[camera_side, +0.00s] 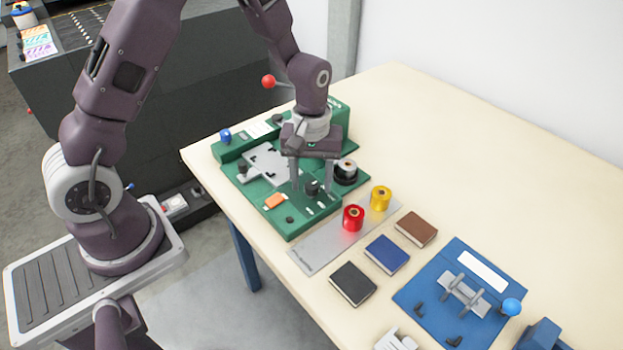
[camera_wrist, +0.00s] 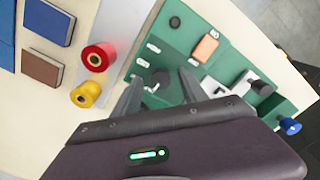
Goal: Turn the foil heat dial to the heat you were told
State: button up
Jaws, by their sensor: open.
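The foil heat dial looks to be the small dark round knob (camera_side: 313,187) on the green machine (camera_side: 290,228). It also shows in the wrist view (camera_wrist: 160,76), with small white labels (camera_wrist: 153,47) beside it. My gripper (camera_side: 311,189) points down over the machine with its fingers apart. In the wrist view the knob lies between the fingertips, with a gap on each side. I cannot tell how far down the fingers reach around it. The label text and the knob's pointer are too small to read.
An orange switch (camera_side: 275,201) and a smaller black knob (camera_side: 290,220) sit near the dial. Red (camera_side: 353,218) and yellow (camera_side: 380,198) foil rolls stand on a grey strip. Several small books, including a blue one (camera_side: 387,254), and a blue jig (camera_side: 440,300) lie beyond. The table's far right is clear.

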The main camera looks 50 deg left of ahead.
jog(key=shift+f, duration=0.1)
jog(key=shift+c, duration=0.2)
grip_shut()
jog(key=m, duration=0.4)
jog(key=shift+m, duration=2.3)
jog(key=shift+o, duration=0.2)
grip_release()
